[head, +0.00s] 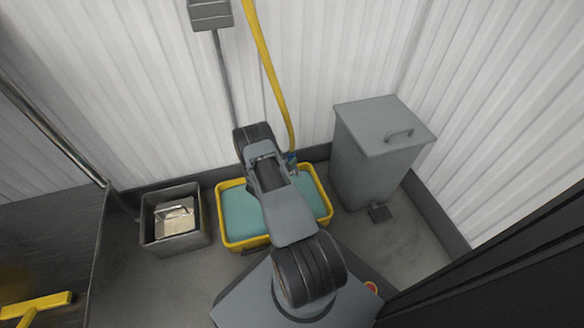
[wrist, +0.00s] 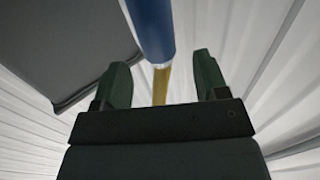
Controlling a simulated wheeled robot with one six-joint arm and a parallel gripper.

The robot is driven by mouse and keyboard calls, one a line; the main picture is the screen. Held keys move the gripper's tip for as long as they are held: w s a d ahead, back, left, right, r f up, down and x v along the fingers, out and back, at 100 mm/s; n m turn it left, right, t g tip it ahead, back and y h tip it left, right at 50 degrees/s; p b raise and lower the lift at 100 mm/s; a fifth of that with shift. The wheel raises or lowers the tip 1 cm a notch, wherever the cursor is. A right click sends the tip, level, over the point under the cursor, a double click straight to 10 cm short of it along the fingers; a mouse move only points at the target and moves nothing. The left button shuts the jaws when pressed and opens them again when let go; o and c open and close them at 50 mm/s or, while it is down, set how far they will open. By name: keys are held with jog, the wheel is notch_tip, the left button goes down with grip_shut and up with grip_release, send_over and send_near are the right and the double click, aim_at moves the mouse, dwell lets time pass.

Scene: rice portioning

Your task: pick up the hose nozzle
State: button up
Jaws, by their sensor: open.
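The hose nozzle is blue and shows in the wrist view (wrist: 149,25), hanging down from the top edge and ending in a pale ring, with the yellow hose (wrist: 160,86) beyond it. My gripper (wrist: 162,63) is open, with one dark green finger on each side of the line of nozzle and hose. I see no finger clearly touching either. In the head view the yellow hose (head: 270,70) hangs along the wall, and a small part of the blue nozzle (head: 291,158) shows beside my arm. My arm hides the gripper there.
A yellow tub (head: 224,222) with teal contents lies below my arm. A grey lidded bin (head: 375,165) stands to the right. A grey square basin (head: 147,238) is at left, beside a dark counter (head: 60,240). Ribbed white walls close off the back and right.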

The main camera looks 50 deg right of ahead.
aim_at(294, 150)
jog(key=d+b, duration=0.1)
jog(key=d, duration=0.2)
jog(key=d+b, duration=0.1)
jog(key=d, duration=0.1)
jog(key=shift+w+f+b, duration=0.2)
jog(key=shift+w+b, duration=0.05)
jog(key=shift+b, duration=0.1)
jog(key=shift+w+d+r, duration=0.15)
jog(key=shift+d, duration=0.35)
grip_shut()
